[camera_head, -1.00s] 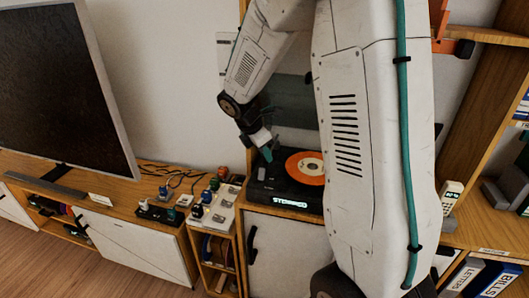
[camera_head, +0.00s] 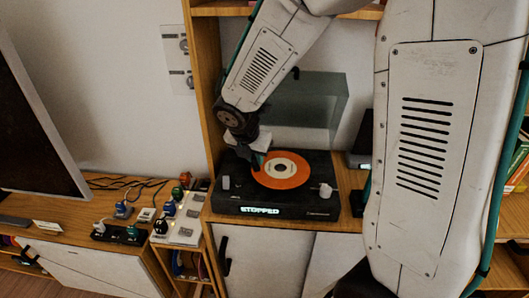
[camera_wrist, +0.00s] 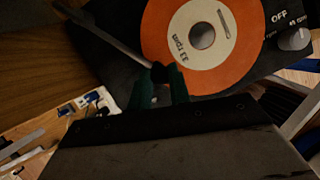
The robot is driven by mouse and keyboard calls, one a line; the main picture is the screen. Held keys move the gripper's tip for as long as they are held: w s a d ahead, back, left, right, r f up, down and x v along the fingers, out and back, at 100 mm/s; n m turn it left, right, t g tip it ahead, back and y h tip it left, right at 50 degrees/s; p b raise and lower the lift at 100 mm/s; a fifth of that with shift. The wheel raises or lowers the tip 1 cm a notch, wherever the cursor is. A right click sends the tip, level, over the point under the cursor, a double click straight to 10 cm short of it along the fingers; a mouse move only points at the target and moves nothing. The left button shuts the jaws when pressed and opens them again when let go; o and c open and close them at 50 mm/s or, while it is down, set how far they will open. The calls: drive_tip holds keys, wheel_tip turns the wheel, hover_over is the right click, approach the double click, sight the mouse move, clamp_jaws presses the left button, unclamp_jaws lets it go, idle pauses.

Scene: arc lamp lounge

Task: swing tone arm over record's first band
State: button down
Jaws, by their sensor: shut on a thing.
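An orange record (camera_head: 270,181) with a cream label lies on a black turntable (camera_head: 300,207). The turntable's front display reads STOPPED. In the wrist view the label of the record (camera_wrist: 158,40) reads "33 rpm". My gripper (camera_head: 259,162) is at the record's left edge in the head view. In the wrist view the green fingers of my gripper (camera_wrist: 160,74) are shut on the end of the thin grey tone arm (camera_wrist: 112,36). That end lies at the record's outer rim in the picture. Its height above the record cannot be told, and the fingers hide its tip.
A clear dust cover (camera_head: 318,105) stands raised behind the turntable. A knob (camera_head: 325,190) sits at its front right; in the wrist view the knob (camera_wrist: 293,38) has OFF and 45 rpm marks. A power strip (camera_head: 118,234) and cables lie on the bench to the left.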

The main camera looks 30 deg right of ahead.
drive_tip(key=shift+w+d+r, duration=0.1)
drive_tip(key=shift+w, duration=0.05)
drive_tip(key=c, duration=1.3)
unclamp_jaws()
drive_tip(key=v, duration=0.7)
drive_tip(key=shift+r, duration=0.35)
drive_tip(key=s+r+m+y, duration=0.1)
drive_tip(key=s+r+m, duration=0.2)
drive_tip(key=s+m, duration=0.9)
drive_tip(key=s+d+r+m+g+y, duration=0.1)
drive_tip(key=s+r+m, duration=0.3)
drive_tip(key=s+m, duration=0.9)
drive_tip(key=shift+s+d+m+y, duration=0.25)
drive_tip(key=shift+m+y, duration=0.25)
drive_tip(key=shift+y, duration=0.3)
